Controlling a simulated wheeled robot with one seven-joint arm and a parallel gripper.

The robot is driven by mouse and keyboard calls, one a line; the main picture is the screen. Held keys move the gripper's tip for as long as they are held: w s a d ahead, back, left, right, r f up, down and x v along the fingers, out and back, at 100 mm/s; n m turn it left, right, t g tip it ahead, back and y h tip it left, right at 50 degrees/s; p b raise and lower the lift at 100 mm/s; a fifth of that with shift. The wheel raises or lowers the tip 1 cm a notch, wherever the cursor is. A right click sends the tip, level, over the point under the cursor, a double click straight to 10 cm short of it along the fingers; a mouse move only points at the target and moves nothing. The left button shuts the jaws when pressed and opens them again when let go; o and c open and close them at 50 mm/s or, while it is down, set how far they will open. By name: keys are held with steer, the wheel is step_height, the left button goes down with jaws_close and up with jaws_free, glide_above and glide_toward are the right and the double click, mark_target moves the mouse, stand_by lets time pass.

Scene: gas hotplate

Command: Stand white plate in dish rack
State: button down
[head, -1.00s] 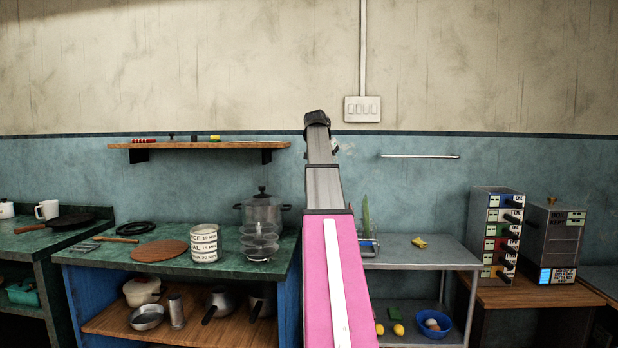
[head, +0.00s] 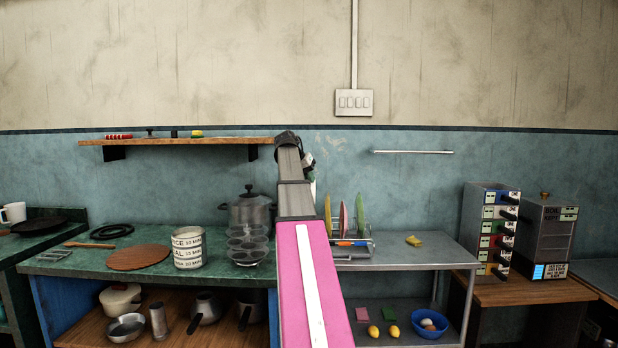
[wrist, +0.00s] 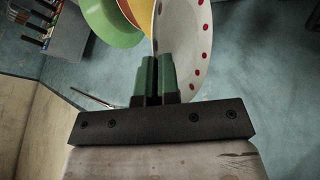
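In the wrist view, my gripper (wrist: 157,68) has its green fingers close together at the edge of a white plate (wrist: 188,35) with red dots. They appear shut on that edge, and the plate is held steeply on edge. In the head view, my arm hides most of the plate, and my gripper (head: 308,163) is high, left of the dish rack. The dish rack (head: 352,243) stands on the grey metal table, partly hidden by my arm. Green and reddish plates (head: 344,218) stand upright in it. A green plate (wrist: 112,25) and a yellow-orange plate (wrist: 138,14) show beside the white one.
A pot (head: 249,210) and stacked glass bowls (head: 248,244) stand on the green counter to the left. A wall shelf (head: 180,141) hangs above.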

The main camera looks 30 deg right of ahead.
steer(key=shift+f, duration=5.45)
steer(key=c, duration=1.3)
jaws_free()
steer(key=shift+o, duration=0.2)
steer(key=v, duration=1)
steer(key=shift+a+r, duration=0.2)
steer(key=shift+r, duration=0.1)
steer(key=shift+s, duration=0.1)
